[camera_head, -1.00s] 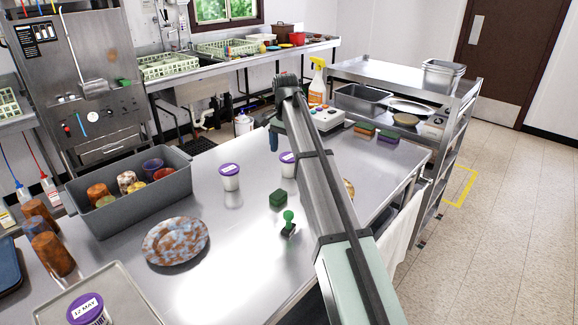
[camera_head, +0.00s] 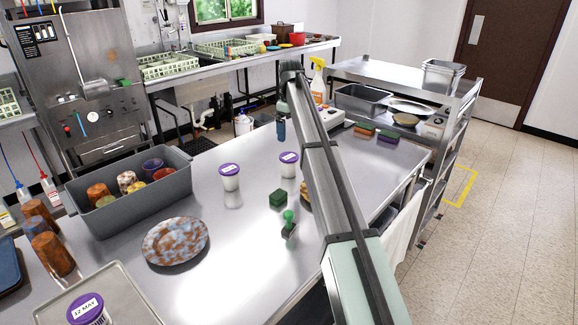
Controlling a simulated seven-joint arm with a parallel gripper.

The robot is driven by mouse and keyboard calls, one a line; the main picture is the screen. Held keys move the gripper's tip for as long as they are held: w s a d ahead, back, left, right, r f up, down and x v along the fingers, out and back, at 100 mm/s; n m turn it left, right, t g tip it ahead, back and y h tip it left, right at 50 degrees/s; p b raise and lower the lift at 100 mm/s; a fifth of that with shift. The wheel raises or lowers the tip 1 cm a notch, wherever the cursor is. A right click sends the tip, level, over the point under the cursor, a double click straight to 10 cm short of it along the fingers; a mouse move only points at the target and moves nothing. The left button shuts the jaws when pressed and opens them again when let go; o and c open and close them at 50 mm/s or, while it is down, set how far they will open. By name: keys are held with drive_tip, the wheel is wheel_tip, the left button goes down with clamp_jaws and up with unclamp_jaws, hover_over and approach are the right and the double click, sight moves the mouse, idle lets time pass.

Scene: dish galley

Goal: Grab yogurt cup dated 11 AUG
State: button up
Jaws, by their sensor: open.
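Three white yogurt cups with purple lids stand on the steel table. One cup (camera_head: 230,178) is at the table's middle, and a second cup (camera_head: 288,165) stands to its right, beside my arm. Their lid labels are too small to read. A third cup (camera_head: 88,311), at the bottom left on a tray, has a lid reading 12 MAY. My gripper (camera_head: 281,130) hangs at the end of my arm, beyond the second cup in the picture and apart from it. It is small and partly hidden by my arm; it is open, with nothing visible in it.
A grey bin (camera_head: 132,190) of tumblers stands at left. A mottled plate (camera_head: 175,241), a green sponge (camera_head: 278,198) and a green-knobbed tool (camera_head: 289,222) lie nearby. More sponges (camera_head: 364,127) and a spray bottle (camera_head: 318,80) are at the far right.

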sight(289, 156)
wheel_tip(289, 156, down, 8)
drive_tip(key=n, duration=0.6)
drive_tip(key=shift+r, duration=0.15)
drive_tip(key=shift+w+a+f, duration=0.1)
drive_tip(key=shift+f, duration=1.45)
drive_tip(key=shift+a+f, duration=0.1)
drive_tip(key=shift+f, duration=1.45)
drive_tip(key=c, duration=1.1)
